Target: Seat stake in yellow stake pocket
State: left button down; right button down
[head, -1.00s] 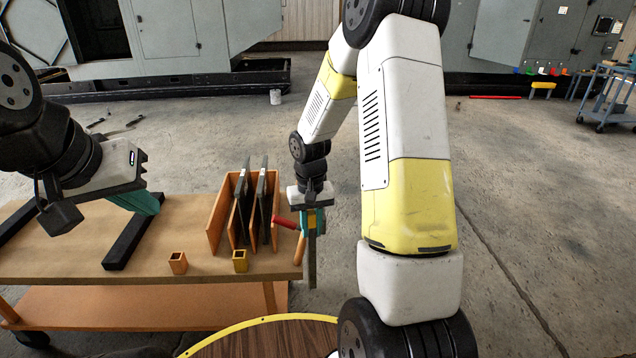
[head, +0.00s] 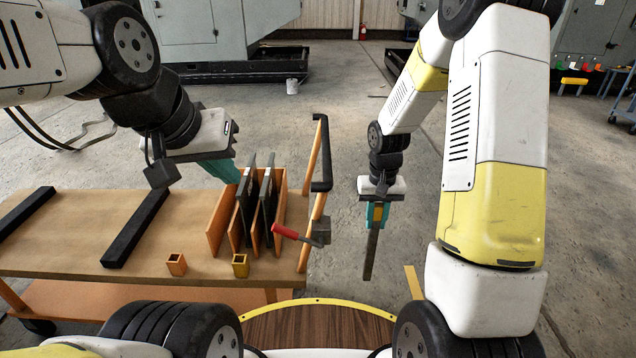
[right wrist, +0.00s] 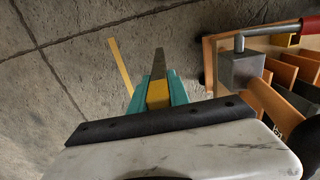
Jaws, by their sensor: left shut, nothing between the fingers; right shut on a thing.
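The stake (head: 372,254) is a dark grey flat bar with a yellow band. My right gripper (head: 377,218) is shut on its upper part, and the stake hangs nearly upright in the air, right of the cart. The right wrist view shows the stake (right wrist: 159,62) pointing away between teal fingers (right wrist: 158,92). The yellow stake pocket (head: 240,266) is a small, open-topped square tube at the cart top's front edge, left of and apart from the stake. My left gripper (head: 224,172) is shut and empty, above the cart behind the rack's left side; its tips are partly hidden.
An orange pocket (head: 176,265) stands left of the yellow one. An orange rack (head: 219,226) holds dark panels behind them. A red-handled grey block (head: 321,231) and a black-gripped cart handle (head: 321,152) are at the cart's right end. A yellow strip (head: 413,283) lies on the floor.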

aim_at(244, 272)
jog(key=k+j+u, duration=0.15)
jog(key=j, duration=0.2)
jog(key=k+j+u, duration=0.2)
jog(key=j, duration=0.2)
jog(key=k+j+u, duration=0.15)
jog(key=j, duration=0.2)
jog(key=i, duration=0.5)
